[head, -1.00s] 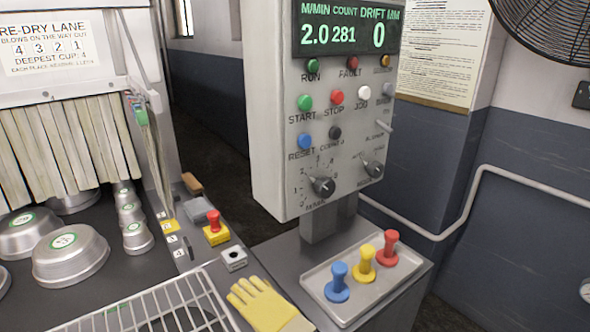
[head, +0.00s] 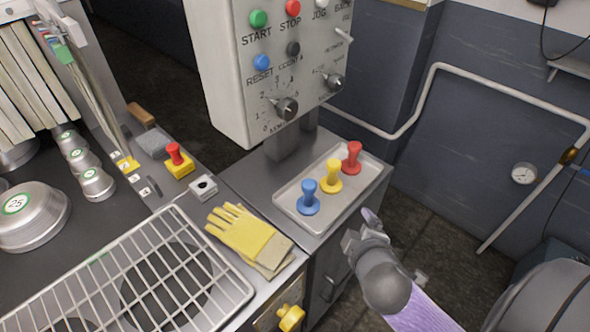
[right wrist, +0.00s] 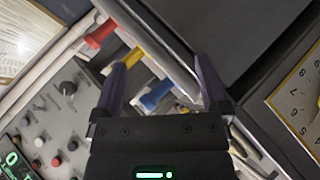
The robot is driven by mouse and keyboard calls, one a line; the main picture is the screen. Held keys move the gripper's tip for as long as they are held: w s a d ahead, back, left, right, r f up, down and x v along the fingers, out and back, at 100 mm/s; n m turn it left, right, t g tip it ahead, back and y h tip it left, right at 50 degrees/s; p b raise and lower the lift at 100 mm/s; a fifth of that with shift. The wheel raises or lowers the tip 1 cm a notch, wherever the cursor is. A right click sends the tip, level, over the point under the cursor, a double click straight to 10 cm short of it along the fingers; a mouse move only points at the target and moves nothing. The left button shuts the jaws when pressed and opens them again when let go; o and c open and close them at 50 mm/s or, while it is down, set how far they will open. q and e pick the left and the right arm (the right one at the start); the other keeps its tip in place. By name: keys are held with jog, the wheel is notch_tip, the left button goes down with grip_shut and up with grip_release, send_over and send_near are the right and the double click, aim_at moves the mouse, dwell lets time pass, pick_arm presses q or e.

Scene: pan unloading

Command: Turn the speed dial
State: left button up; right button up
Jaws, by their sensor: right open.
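The control box (head: 225,80) carries a round dark dial (head: 287,108) with a numbered scale, at its lower left. A second, smaller dark knob (head: 335,83) sits to its right, beside a different scale. My right gripper (head: 364,229) is low at the right of the head view, in front of the console's right side, well apart from both knobs. In the right wrist view my right gripper (right wrist: 160,66) has its two fingers spread, with nothing held. A dark knob (right wrist: 68,88) shows on the panel at the left of that view. My left gripper is out of view.
A tray (head: 282,203) with blue (head: 308,198), yellow (head: 331,177) and red (head: 352,158) handled stamps stands below the box. Yellow gloves (head: 245,235) and a wire rack (head: 150,270) lie left of it. A pipe (head: 425,95) runs along the wall.

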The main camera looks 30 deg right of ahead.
jog(key=w+d+r+n+t, duration=0.35)
jog(key=r+n+t, duration=0.2)
jog(key=r, duration=0.35)
jog(key=n+t+y, duration=0.2)
jog(key=n+y, duration=0.9)
jog(key=n, duration=1.5)
send_near(292, 112)
jog(key=p+x, duration=0.3)
jog(key=x, duration=0.5)
jog(key=shift+w+a, duration=0.15)
jog(key=shift+w, duration=0.4)
